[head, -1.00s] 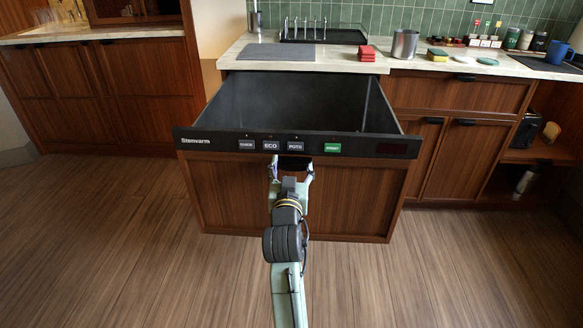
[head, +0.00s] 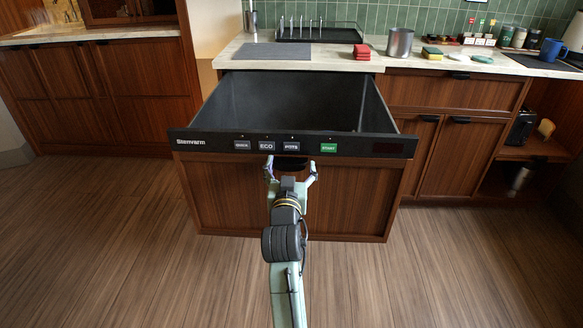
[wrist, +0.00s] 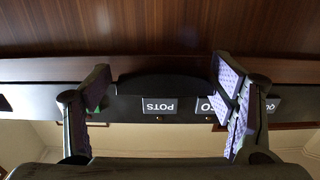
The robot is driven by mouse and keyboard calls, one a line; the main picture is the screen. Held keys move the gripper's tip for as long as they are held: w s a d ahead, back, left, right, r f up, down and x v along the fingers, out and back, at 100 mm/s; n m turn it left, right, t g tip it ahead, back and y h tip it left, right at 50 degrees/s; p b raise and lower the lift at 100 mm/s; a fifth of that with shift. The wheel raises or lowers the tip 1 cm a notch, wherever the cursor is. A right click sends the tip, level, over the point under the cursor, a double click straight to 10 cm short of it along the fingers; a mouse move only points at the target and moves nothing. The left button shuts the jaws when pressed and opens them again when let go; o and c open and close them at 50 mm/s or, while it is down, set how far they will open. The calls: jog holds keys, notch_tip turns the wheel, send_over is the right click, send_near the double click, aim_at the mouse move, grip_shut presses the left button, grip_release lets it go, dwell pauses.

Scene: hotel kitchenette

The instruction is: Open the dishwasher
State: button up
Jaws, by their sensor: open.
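The dishwasher (head: 230,205) is a drawer with a wood front and a black control strip along its top edge. It is pulled far out from under the counter, and its dark tub is open and looks empty. My gripper (head: 290,170) is open at the front, just below the control strip, with its fingers apart around the dark handle (head: 291,163). In the wrist view, the two fingers (wrist: 168,98) stand either side of the dark handle recess (wrist: 160,84), with the upside-down POTS label below it. I cannot tell whether a finger touches it.
Closed cabinets stand left and right, with an open shelf (head: 535,150) at far right. The wooden floor (head: 130,260) is clear.

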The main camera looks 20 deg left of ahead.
jog(key=shift+a, duration=0.1)
jog(key=v, duration=0.7)
jog(key=shift+s, duration=0.25)
jog(key=shift+r, duration=0.1)
